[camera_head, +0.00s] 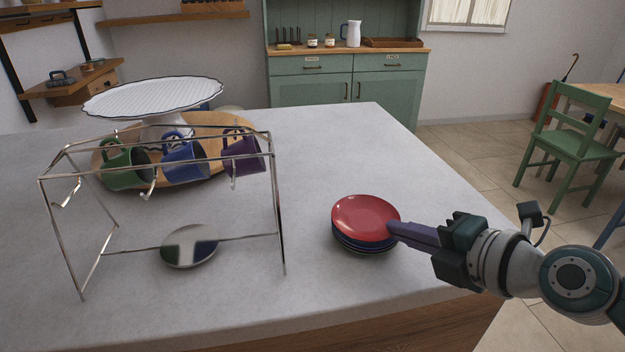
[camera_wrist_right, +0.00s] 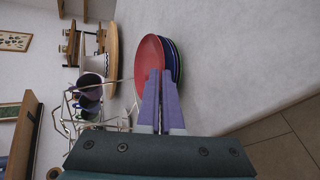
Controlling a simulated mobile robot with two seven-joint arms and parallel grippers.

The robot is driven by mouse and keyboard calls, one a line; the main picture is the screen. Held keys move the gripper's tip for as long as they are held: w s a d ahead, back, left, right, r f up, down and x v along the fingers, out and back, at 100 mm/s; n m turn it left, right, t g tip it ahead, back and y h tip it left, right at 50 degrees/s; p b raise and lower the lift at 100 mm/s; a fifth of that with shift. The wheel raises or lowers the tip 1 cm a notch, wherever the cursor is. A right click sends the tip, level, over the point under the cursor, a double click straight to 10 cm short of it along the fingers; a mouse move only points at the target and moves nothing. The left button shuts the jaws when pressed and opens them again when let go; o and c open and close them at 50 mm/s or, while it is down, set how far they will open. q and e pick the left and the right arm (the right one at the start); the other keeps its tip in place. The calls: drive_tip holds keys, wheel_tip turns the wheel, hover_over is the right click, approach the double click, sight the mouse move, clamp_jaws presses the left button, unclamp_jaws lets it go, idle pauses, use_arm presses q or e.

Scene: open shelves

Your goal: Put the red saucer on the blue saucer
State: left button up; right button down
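The red saucer (camera_head: 364,217) sits at the top of a small stack on the grey counter, tilted a little. Whether the red saucer touches the stack is hard to tell. My left gripper is not in view.
A wire rack (camera_head: 279,215) stands on the left, with a shiny round disc (camera_head: 190,257) low inside it. The counter around the saucers is clear.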

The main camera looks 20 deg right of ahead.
drive_tip(key=shift+s+f, duration=0.15)
drive_tip(key=shift+f, duration=0.1)
drive_tip(key=c, duration=1.1)
unclamp_jaws()
drive_tip(key=shift+s, duration=0.1)
